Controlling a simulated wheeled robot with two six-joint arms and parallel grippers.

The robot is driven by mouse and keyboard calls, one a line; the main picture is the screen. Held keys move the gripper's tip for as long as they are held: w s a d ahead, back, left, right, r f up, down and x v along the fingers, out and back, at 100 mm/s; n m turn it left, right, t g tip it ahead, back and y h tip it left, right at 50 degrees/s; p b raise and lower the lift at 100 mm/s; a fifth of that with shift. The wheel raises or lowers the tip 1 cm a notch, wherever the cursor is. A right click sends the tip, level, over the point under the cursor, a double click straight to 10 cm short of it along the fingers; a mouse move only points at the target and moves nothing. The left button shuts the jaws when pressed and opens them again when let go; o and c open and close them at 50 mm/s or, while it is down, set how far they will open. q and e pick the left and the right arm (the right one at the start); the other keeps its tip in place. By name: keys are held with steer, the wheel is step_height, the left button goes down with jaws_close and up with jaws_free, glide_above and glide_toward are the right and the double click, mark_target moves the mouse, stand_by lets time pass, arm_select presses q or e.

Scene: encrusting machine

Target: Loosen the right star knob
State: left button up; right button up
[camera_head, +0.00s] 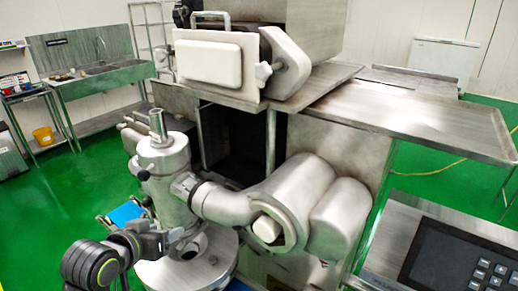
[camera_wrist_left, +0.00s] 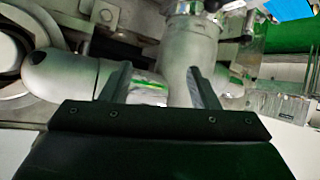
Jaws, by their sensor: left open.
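A pale star knob (camera_head: 264,72) sits at the right edge of the white front panel (camera_head: 215,64) on the upper part of the machine. My left gripper (camera_head: 180,234) is low in the head view, in front of the machine's metal nozzle column and well below that knob. It is open. In the left wrist view its two fingers (camera_wrist_left: 158,88) are spread, with grey metal machine parts behind them. I cannot tell whether the fingers touch the metal. I cannot make out the star knob in the wrist view. My right gripper is not in view.
The upright metal column (camera_head: 165,160) and rounded housings (camera_head: 295,205) stand close to my left gripper. A steel side table (camera_head: 410,115) extends right of the machine. A control panel (camera_head: 455,262) is at the lower right. Green floor is open at the left.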

mark_target(260, 72)
arm_select(q)
steer(key=s+d+r+m+t+h, duration=0.1)
steer(key=d+r+m+h, duration=0.2)
steer(key=r, duration=0.8)
steer(key=s+d+r+m+t+h, duration=0.15)
steer(key=d+r, duration=0.35)
steer(key=r, duration=0.5)
steer(key=d+r+m+t+h, duration=0.1)
steer(key=d+r+m+h, duration=0.2)
steer(key=r, duration=0.8)
steer(key=shift+n, duration=0.75)
steer(key=p+x, duration=0.2)
steer(key=x, duration=0.5)
steer(key=p+x, duration=0.2)
steer(key=x, duration=0.6)
steer(key=shift+s+d+p, duration=0.1)
steer(key=shift+d+p, duration=0.2)
steer(key=shift+d, duration=0.1)
steer(key=shift+w+d+f, duration=0.1)
steer(key=shift+w+d, duration=0.3)
steer(key=shift+w, duration=0.2)
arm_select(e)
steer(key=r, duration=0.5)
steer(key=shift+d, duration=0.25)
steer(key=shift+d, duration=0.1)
arm_select(q)
steer(key=c, duration=1)
